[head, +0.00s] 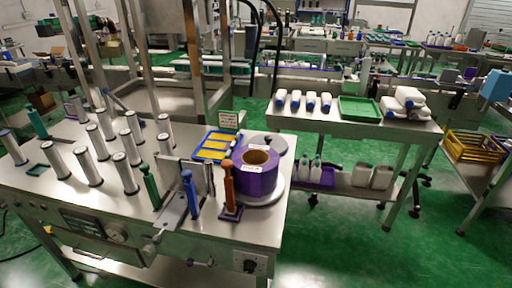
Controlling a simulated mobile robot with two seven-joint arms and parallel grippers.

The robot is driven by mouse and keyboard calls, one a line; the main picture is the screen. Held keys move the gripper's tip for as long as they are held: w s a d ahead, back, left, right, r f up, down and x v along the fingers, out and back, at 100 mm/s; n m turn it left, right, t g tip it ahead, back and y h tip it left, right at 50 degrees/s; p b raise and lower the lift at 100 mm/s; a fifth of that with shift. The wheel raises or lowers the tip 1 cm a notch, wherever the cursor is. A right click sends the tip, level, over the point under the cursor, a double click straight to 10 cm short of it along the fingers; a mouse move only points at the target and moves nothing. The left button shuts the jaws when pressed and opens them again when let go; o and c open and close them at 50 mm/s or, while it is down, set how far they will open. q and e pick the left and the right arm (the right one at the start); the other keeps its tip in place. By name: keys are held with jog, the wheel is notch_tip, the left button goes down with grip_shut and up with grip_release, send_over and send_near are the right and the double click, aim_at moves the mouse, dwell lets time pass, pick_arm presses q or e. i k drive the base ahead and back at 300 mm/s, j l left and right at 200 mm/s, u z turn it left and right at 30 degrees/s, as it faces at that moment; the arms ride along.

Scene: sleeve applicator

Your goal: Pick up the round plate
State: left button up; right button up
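Two round, flat metal pieces show in the head view, and I cannot tell which one is the round plate. One is a grey disc (279,143) at the right edge of the steel machine table, partly hidden behind a purple roll. The other is a silver round plate (273,196) under the purple roll (257,178), mostly covered by it. The roll has a brown core. Neither of my grippers is in view.
Several white spools (88,167) stand upright on the machine table's left. Green, blue (190,194) and orange (229,184) posts stand near its front. A yellow-and-blue tray (215,146) lies behind the roll. A side table holds bottles and a green tray (359,109). Green floor is free at the lower right.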

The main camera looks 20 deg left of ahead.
aim_at(278, 143)
jog(key=l+u, duration=0.6)
jog(key=l, duration=0.2)
jog(key=i+l+u, duration=0.1)
jog(key=l+u, duration=0.25)
jog(key=i+l+u, duration=0.1)
jog(key=l+u, duration=0.25)
jog(key=i+l+u, duration=0.15)
jog(key=l+u, duration=0.5)
jog(key=l, duration=0.2)
jog(key=i+l+u, duration=0.2)
jog(key=l+u, duration=0.2)
jog(key=i+l+u, duration=0.2)
jog(key=l, duration=0.2)
jog(key=k, duration=0.1)
